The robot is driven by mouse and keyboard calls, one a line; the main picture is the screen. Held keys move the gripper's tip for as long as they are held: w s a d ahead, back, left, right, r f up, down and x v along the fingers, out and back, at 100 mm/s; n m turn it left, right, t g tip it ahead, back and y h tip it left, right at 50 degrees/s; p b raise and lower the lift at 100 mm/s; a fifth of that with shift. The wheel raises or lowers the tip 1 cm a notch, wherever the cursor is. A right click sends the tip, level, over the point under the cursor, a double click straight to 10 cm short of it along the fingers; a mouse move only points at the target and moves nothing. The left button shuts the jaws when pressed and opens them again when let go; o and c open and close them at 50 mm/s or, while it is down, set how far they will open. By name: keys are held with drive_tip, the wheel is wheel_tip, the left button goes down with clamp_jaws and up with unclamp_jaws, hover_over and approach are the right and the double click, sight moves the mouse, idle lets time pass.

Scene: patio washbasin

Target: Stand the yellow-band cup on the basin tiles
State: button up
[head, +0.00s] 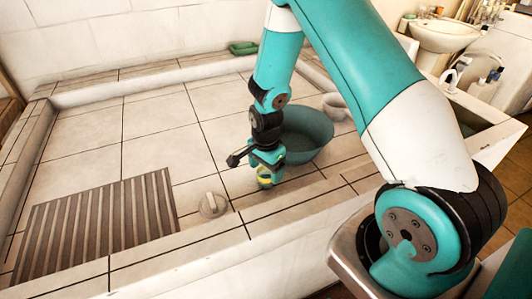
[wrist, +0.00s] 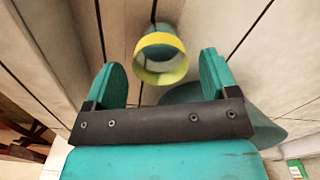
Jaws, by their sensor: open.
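The yellow-band cup (head: 264,178) stands on the basin tiles (head: 165,150), near the basin's front edge, directly below my gripper (head: 266,157). In the wrist view the cup (wrist: 161,72) shows its yellow band around the open mouth and a teal body. My gripper's two teal fingers (wrist: 162,68) are apart, one on each side of the cup. Gaps show between the cup and both fingers, so nothing is held. The cup looks upright. Its base is partly hidden in both views.
A large teal tub (head: 308,148) stands close to the right of the cup. A small pale bowl (head: 335,107) is behind it. A round knob-like piece (head: 212,205) and a slatted grate (head: 98,225) lie to the left. A green dish (head: 243,47) sits at the back. Tiles at left are clear.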

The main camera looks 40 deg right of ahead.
drive_tip(key=s+a+r+n, duration=0.1)
drive_tip(key=a+r+n, duration=0.1)
drive_tip(key=r, duration=0.6)
drive_tip(key=s+a+r+n, duration=0.1)
drive_tip(key=a+r+n, duration=0.15)
drive_tip(key=r, duration=0.55)
drive_tip(key=s+a+r+n+y, duration=0.2)
drive_tip(key=s+a+r+n, duration=0.4)
drive_tip(key=s+n, duration=0.3)
drive_tip(key=s+a+r+n+y, duration=0.2)
drive_tip(key=s+a+r+n, duration=0.4)
drive_tip(key=s+n, duration=0.3)
drive_tip(key=shift+s+a+r, duration=0.15)
drive_tip(key=shift+s+a, duration=0.35)
drive_tip(key=shift+s, duration=0.15)
drive_tip(key=shift+n, duration=0.25)
